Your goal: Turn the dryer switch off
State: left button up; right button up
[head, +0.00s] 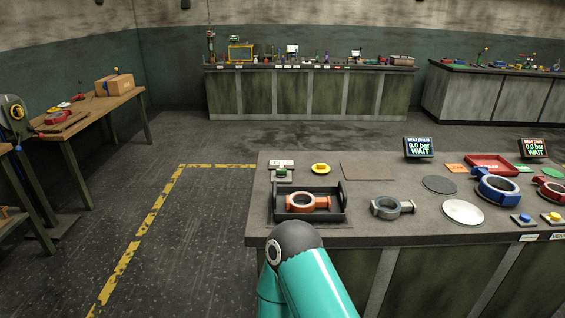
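No part is readably labelled as the dryer switch. At the left end of the near workbench (420,224) a small green button or knob (281,174) sits on a grey base in front of a white label plate (281,163); whether this is the dryer switch, and its on or off state, I cannot tell. In front of it is a black open-fronted tray (344,190) holding an orange-red valve ring (322,202). A teal link of my own arm rises at bottom centre, in front of the bench edge. Neither gripper shows.
A yellow knob (320,168) and a grey valve ring (386,208) are beside the tray. Two displays (418,147) (532,148) read 0.0 bar WAIT. A blue valve ring (494,186) and red tray (490,158) lie right. Floor left of the bench is clear, with yellow marking lines.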

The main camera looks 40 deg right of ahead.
aim_at(280, 173)
jog(key=z, duration=0.35)
jog(key=i, duration=0.8)
jog(key=z, duration=0.55)
jog(key=k, duration=0.8)
jog(key=z, duration=0.2)
jog(key=i, duration=0.7)
jog(key=u, duration=0.05)
